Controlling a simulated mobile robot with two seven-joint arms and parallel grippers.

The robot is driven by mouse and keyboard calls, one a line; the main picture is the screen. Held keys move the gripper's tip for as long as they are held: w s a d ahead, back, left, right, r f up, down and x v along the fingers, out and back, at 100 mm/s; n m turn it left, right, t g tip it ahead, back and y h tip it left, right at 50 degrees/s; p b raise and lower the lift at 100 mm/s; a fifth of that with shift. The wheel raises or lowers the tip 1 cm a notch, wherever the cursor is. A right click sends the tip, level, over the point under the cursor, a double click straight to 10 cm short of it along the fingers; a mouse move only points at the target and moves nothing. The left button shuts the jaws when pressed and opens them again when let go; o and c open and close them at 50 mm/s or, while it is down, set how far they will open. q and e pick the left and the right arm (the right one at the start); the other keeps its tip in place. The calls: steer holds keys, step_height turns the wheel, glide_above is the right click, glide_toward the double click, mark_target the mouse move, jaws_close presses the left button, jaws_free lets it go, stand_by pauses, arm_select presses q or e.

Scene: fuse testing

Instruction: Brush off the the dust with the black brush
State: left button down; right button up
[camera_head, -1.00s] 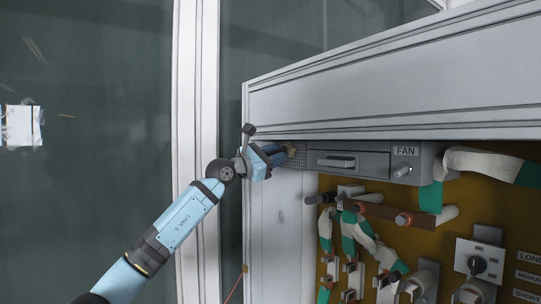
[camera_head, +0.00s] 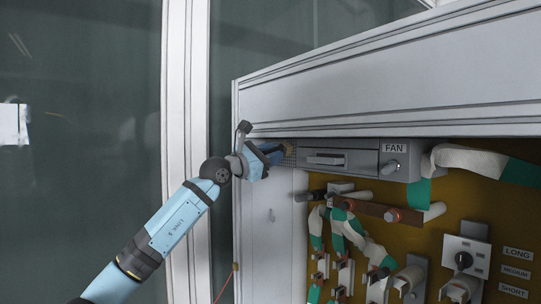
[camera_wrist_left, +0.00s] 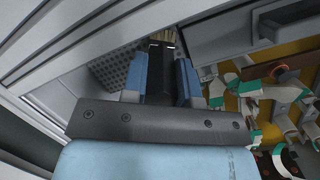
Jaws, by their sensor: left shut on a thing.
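My left gripper (camera_head: 272,154) is at the upper left corner of the fuse cabinet, beside a perforated grille (camera_head: 290,160). In the left wrist view its two blue fingers (camera_wrist_left: 160,78) are shut on the black brush (camera_wrist_left: 158,72). The brush's tan bristles (camera_wrist_left: 164,36) point away from the gripper, toward the grille (camera_wrist_left: 118,72) and the cabinet's top frame. I cannot tell whether the bristles touch the surface. In the head view the fingers mostly hide the brush. I cannot make out any dust clearly. My right gripper is not in view.
A grey fan unit (camera_head: 350,160) with a drawer-like handle is right of the grille, under the cabinet's pale top frame (camera_head: 380,90). Below it, the brown panel (camera_head: 440,245) carries pipes, fuses and a rotary switch (camera_head: 463,261). Dark glass (camera_head: 80,150) stands behind my arm.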

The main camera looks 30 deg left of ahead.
arm_select(q)
steer(key=shift+s+a+f+b, duration=0.15)
steer(key=shift+s+b, duration=0.1)
steer(key=shift+b, duration=0.05)
steer(key=shift+s+a+b, duration=0.25)
steer(key=shift+s+b, duration=0.1)
steer(key=shift+s, duration=0.2)
steer(key=shift+s+a+b, duration=0.2)
steer(key=shift+s+b, duration=0.15)
steer(key=shift+s, duration=0.2)
steer(key=c, duration=1.6)
jaws_free()
jaws_close()
